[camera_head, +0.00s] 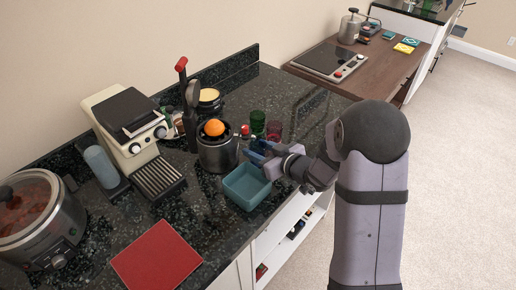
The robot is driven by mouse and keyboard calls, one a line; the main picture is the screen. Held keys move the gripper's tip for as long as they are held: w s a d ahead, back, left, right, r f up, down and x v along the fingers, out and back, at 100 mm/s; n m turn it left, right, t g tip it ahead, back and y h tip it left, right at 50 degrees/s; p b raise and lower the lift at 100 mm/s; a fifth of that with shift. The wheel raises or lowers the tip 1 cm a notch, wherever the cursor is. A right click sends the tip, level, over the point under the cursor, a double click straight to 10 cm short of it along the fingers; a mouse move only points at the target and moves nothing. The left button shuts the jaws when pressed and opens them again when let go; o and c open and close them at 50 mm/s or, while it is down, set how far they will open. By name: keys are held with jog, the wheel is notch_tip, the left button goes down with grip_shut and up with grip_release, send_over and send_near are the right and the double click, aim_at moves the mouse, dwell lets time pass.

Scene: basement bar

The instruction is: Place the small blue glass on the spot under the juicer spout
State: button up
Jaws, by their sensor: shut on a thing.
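My gripper (262,150) is just right of the juicer, above the counter and behind the teal tray. It is shut on the small blue glass (257,158), which is mostly hidden by the fingers. I cannot tell whether the glass touches the counter.
A teal square tray (247,204) lies below my gripper near the counter's front edge. A green glass (257,122) and a red glass (274,131) stand close behind it. A tall dark lever with a red knob (181,63) rises left of the juicer. A coffee machine (128,128) stands farther left.

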jog(key=o, duration=0.8)
jog(key=shift+f, duration=0.15)
jog(key=shift+s+d+r, duration=0.35)
jog(key=shift+s+r, duration=0.05)
jog(key=v, duration=1.1)
